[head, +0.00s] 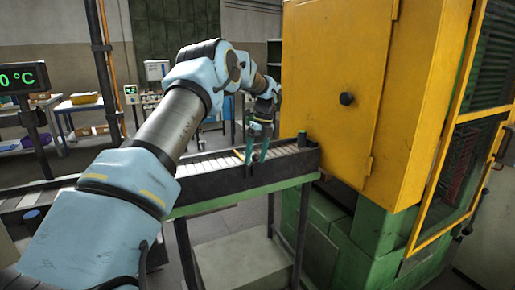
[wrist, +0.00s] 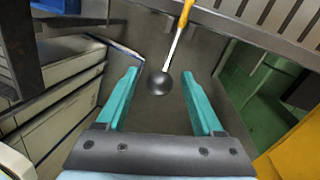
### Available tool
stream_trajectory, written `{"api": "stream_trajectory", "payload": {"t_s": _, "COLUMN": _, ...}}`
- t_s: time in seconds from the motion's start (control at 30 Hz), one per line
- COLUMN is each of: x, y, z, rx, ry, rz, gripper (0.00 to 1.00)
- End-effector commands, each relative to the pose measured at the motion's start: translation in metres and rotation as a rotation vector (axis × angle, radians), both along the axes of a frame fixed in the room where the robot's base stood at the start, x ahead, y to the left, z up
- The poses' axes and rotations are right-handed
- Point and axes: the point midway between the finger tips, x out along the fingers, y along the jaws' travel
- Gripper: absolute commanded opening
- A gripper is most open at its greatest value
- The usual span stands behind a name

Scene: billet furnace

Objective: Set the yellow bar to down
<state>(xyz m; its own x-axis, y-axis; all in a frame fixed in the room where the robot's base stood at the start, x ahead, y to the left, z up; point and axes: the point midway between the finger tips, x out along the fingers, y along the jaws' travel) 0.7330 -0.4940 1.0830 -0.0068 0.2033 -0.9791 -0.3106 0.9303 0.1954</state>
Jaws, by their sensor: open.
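The yellow bar (wrist: 185,12) shows at the top of the wrist view. A thin metal rod (wrist: 174,48) runs from it down to a dark ball (wrist: 159,83). My gripper (wrist: 159,74) is open, with one teal finger on each side of the ball. The ball appears between the fingers, and neither finger visibly touches it. In the head view my gripper (head: 256,158) points down at the near side of the roller conveyor, and a small piece of the yellow bar (head: 239,154) shows just left of the fingers. The ball cannot be made out there.
The roller conveyor (head: 228,183) has a dark side wall. A yellow cabinet (head: 350,95) with a black knob stands close on the right, above a green base. A temperature display (head: 22,78) is far left.

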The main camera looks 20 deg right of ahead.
Motion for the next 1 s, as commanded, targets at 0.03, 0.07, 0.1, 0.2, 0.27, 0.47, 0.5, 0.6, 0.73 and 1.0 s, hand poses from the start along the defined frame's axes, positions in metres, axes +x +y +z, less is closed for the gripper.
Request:
{"api": "stream_trajectory", "payload": {"t_s": 0.03, "x": 0.001, "y": -0.002, "z": 0.005, "rx": -0.003, "ry": -0.004, "rz": -0.001, "gripper": 0.69}}
{"api": "stream_trajectory", "payload": {"t_s": 0.07, "x": 0.001, "y": -0.003, "z": 0.009, "rx": -0.003, "ry": -0.004, "rz": -0.001, "gripper": 0.69}}
{"api": "stream_trajectory", "payload": {"t_s": 0.1, "x": 0.001, "y": -0.005, "z": 0.015, "rx": -0.004, "ry": -0.004, "rz": -0.001, "gripper": 0.69}}
{"api": "stream_trajectory", "payload": {"t_s": 0.2, "x": 0.001, "y": -0.009, "z": 0.034, "rx": -0.004, "ry": -0.006, "rz": -0.001, "gripper": 0.69}}
{"api": "stream_trajectory", "payload": {"t_s": 0.27, "x": 0.001, "y": -0.011, "z": 0.047, "rx": -0.004, "ry": -0.004, "rz": -0.001, "gripper": 0.69}}
{"api": "stream_trajectory", "payload": {"t_s": 0.47, "x": 0.001, "y": -0.018, "z": 0.083, "rx": -0.002, "ry": -0.003, "rz": -0.001, "gripper": 0.69}}
{"api": "stream_trajectory", "payload": {"t_s": 0.5, "x": 0.001, "y": -0.019, "z": 0.087, "rx": -0.002, "ry": -0.003, "rz": -0.001, "gripper": 0.69}}
{"api": "stream_trajectory", "payload": {"t_s": 0.6, "x": 0.001, "y": -0.020, "z": 0.094, "rx": -0.002, "ry": -0.002, "rz": 0.000, "gripper": 0.69}}
{"api": "stream_trajectory", "payload": {"t_s": 0.73, "x": 0.000, "y": -0.021, "z": 0.099, "rx": 0.000, "ry": 0.000, "rz": 0.000, "gripper": 0.69}}
{"api": "stream_trajectory", "payload": {"t_s": 1.0, "x": 0.001, "y": -0.021, "z": 0.100, "rx": 0.000, "ry": 0.000, "rz": 0.000, "gripper": 0.69}}
